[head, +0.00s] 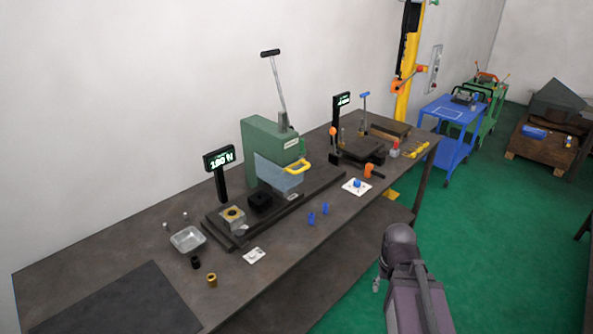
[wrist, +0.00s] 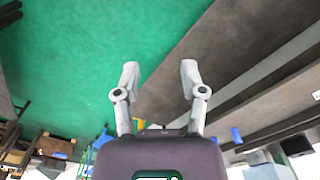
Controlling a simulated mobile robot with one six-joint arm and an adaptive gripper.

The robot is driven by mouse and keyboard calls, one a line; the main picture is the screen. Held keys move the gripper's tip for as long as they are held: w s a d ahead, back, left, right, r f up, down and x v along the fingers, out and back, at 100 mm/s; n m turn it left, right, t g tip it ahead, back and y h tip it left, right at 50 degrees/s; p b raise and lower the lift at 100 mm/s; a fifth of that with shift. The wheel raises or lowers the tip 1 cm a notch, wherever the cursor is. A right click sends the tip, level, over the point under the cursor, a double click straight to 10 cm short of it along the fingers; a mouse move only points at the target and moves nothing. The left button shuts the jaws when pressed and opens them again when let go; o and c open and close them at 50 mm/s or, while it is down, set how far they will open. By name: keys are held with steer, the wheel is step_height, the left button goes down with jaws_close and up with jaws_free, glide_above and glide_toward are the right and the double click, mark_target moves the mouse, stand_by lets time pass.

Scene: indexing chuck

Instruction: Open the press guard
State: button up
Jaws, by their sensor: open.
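The green press (head: 262,145) stands on the bench by the wall, with a long lever rising from its top. Its guard (head: 278,173) is a clear bluish panel across the front, with a yellow handle (head: 298,166) at its right side. The guard appears lowered over the working space. My gripper shows in the wrist view (wrist: 158,78) with two grey fingers spread apart and nothing between them. In the head view my arm is at the lower right, off the bench's front edge and well away from the guard. My fingertips are hard to make out there.
A display reading about 190 N (head: 219,159) stands left of the press. A blue cart (head: 452,112) stands beyond the bench.

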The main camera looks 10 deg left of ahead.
steer(key=shift+a, duration=0.1)
steer(key=shift+a, duration=0.1)
steer(key=m+t+y+b, duration=0.3)
steer(key=m+t+y, duration=0.5)
steer(key=y, duration=0.4)
glide_toward(304, 169)
steer(key=s+d, duration=0.1)
steer(key=s+d+t, duration=0.1)
steer(key=shift+s+f+n, duration=0.15)
steer(key=shift+s+n, duration=0.15)
steer(key=shift+f, duration=0.1)
steer(key=b+x, duration=0.1)
steer(key=x, duration=0.8)
steer(key=b+x, duration=0.1)
steer(key=x, duration=0.3)
steer(key=shift+w+a+r+b, duration=0.25)
steer(key=shift+a+r+b, duration=0.05)
steer(key=shift+a, duration=0.05)
